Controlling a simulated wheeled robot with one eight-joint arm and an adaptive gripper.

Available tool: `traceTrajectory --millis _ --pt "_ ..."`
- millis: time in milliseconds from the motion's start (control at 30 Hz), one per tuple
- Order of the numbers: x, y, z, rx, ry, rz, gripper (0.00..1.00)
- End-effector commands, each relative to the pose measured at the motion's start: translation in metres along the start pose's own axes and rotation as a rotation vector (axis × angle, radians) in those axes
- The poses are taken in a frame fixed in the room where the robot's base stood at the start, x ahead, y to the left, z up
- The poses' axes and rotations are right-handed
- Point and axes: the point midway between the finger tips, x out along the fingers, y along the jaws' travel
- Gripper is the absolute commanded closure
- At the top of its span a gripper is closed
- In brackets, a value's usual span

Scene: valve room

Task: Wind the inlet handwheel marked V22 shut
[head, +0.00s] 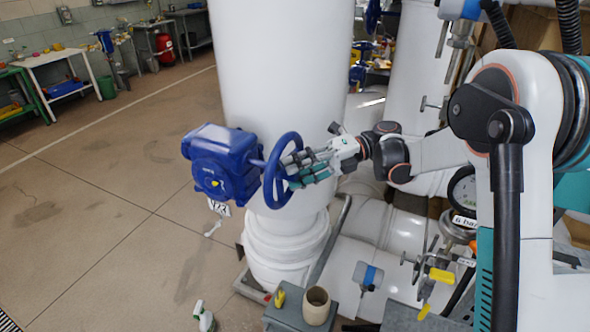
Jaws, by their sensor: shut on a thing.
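A blue handwheel (269,180) stands on edge on a short shaft from a blue gearbox (217,165), in front of a large white pipe. A tag (219,207) hanging under the gearbox reads V22. My gripper (292,170) reaches in from the right and is shut on the right side of the handwheel's rim. Its grey and teal fingers hide part of the rim. My arm stretches back to the right edge of the picture.
A grey stand with a beige cup (316,305) and a spray bottle (203,315) are below. A gauge (463,191) and yellow-handled valves (441,276) sit at lower right. Workbenches (60,80) line the far left wall. The floor at left is clear.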

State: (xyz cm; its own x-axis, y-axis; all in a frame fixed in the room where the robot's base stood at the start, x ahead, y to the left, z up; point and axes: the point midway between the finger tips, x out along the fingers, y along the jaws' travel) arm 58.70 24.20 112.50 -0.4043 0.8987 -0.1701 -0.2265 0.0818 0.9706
Motion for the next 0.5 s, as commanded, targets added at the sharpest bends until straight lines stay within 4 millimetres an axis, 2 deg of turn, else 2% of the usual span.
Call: traceTrajectory --millis 333,367,400,500 --pt "0.0000 -0.0008 -0.0004 0.003 -0.001 -0.001 1.00" --pt "0.0000 -0.0008 -0.0003 0.003 -0.001 -0.001 0.56" --pt "0.0000 -0.0008 -0.0003 0.003 -0.001 -0.001 0.47" --pt "0.0000 -0.0007 -0.0003 0.002 -0.001 0.000 0.46"
